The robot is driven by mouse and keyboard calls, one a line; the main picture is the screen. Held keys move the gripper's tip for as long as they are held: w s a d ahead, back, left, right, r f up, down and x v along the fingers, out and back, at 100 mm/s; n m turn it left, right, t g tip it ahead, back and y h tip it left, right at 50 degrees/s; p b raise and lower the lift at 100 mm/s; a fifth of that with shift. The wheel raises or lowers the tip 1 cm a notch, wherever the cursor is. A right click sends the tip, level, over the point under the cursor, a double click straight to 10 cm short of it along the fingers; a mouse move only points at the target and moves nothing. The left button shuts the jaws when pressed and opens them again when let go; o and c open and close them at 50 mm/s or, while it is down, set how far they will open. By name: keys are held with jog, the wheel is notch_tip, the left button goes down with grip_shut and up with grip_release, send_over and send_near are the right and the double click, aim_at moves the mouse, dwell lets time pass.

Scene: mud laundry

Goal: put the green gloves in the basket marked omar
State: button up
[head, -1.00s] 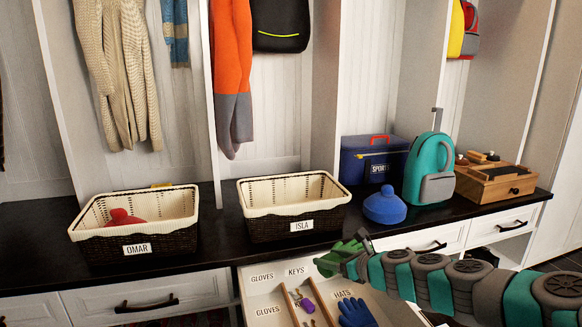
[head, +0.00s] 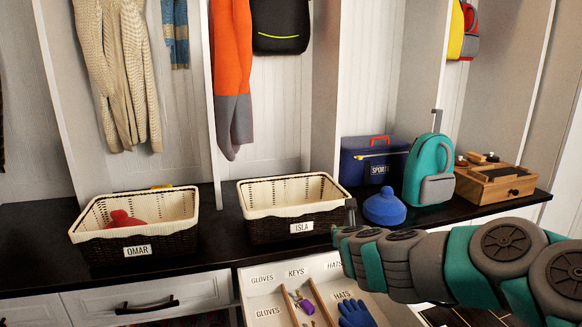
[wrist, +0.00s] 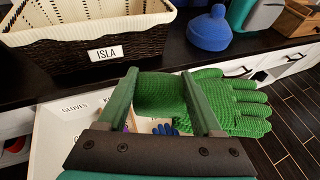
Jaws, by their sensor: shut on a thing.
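My gripper (wrist: 160,78) is shut on the green gloves (wrist: 222,100), which it holds raised in front of the bench, above the open drawer, in the wrist view. The gloves' fingers point right. In the head view my arm hides the gloves, and only a dark tip of my gripper (head: 350,212) shows, just right of the Isla basket. The basket marked OMAR (head: 172,244) stands on the bench at the left, cream-lined and dark woven, with a red knitted item (head: 123,218) inside.
The basket marked ISLA (head: 262,232) stands between my gripper and the Omar basket. The open drawer (head: 262,306) below holds blue gloves (head: 355,313) and keys. A blue hat (head: 384,206), teal backpack (head: 429,172) and wooden box (head: 500,186) stand to the right.

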jog(key=shift+s+d+f+m+g+h, duration=0.15)
jog(key=shift+s+f+m+h, duration=0.15)
jog(key=shift+s+m+h, duration=0.3)
jog(key=shift+s+d+f+m+g+h, duration=0.15)
jog(key=shift+s+f+m+h, duration=0.15)
jog(key=shift+m+h, duration=0.3)
jog(key=shift+a, duration=0.1)
